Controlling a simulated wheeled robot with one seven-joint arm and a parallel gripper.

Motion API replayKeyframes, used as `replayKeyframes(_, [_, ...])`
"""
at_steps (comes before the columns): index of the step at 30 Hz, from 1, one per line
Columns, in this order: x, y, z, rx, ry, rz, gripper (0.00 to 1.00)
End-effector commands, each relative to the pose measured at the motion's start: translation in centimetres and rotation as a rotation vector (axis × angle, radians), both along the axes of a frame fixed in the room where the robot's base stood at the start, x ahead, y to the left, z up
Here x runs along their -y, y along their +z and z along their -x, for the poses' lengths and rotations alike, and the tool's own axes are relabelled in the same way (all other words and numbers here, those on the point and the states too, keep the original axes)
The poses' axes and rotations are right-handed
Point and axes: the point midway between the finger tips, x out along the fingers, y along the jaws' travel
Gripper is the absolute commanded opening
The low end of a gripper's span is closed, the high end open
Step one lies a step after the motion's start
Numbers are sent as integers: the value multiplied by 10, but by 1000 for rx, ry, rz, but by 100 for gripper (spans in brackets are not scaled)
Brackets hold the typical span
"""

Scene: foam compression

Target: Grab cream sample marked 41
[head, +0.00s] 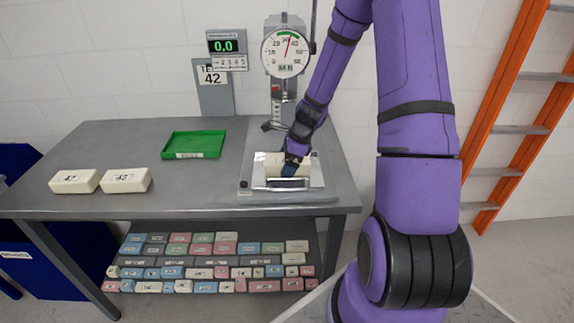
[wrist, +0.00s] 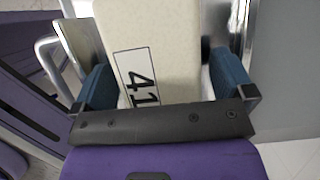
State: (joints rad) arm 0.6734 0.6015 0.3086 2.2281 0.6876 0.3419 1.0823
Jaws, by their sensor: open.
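The cream sample marked 41 (wrist: 172,45) fills the upper middle of the wrist view, its white label reading 41 turned sideways. In the head view the cream sample (head: 273,161) lies on the metal plate of the compression tester (head: 300,196), partly hidden by my gripper. My gripper (head: 293,168) is over the sample. In the wrist view its blue fingers (wrist: 165,88) stand on either side of the block, with the jaws open. A narrow gap shows at the right finger; contact at the left finger I cannot tell.
A green tray (head: 194,145) and two cream blocks (head: 74,182) (head: 126,180) lie on the grey table (head: 190,207) to the left. The tester's dial (head: 286,53) stands behind my gripper. A shelf below holds many coloured blocks (head: 224,249). An orange ladder (head: 505,100) leans at the right.

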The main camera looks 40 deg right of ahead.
Motion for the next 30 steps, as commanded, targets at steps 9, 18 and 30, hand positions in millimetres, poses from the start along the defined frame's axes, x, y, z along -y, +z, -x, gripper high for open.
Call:
replayKeyframes(9, [0, 0, 0, 0, 0, 0, 63])
replayKeyframes(18, [0, 1, 0, 0, 0, 0, 52])
replayKeyframes(30, [4, 14, 3, 1, 1, 2, 52])
